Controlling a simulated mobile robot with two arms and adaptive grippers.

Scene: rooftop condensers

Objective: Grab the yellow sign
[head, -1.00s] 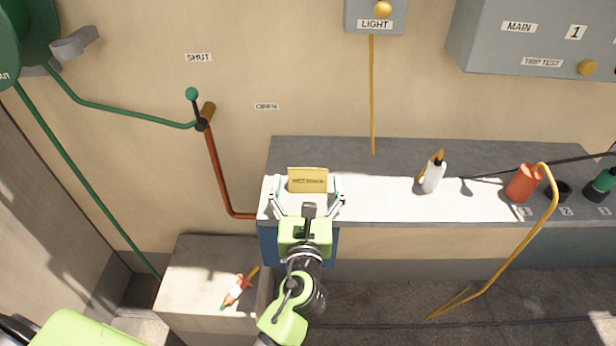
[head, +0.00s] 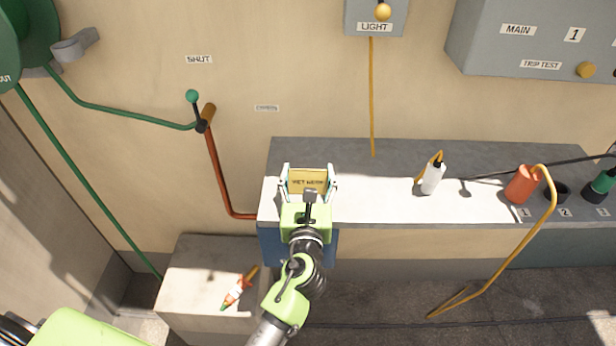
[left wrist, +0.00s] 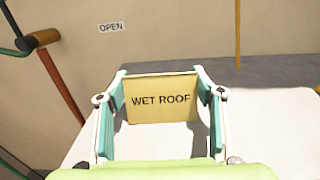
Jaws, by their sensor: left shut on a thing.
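The yellow sign (head: 307,181) reads WET ROOF and stands upright near the left end of the ledge. It also shows in the left wrist view (left wrist: 160,101), facing the camera. My left gripper (head: 308,178) is shut on the sign, with one finger at its left edge and one at its right edge. In the left wrist view the fingers of my left gripper (left wrist: 160,88) flank the sign. The sign's lower edge is at or just above the ledge; I cannot tell which. My right gripper is not in view.
On the grey and white ledge (head: 385,205) stand a white bottle (head: 432,177), a red-orange cylinder (head: 522,184) and a green-topped item (head: 601,186). A red pipe (head: 219,170) with a valve lever runs left of the sign. A lower block (head: 190,290) holds a small screwdriver-like item (head: 238,289).

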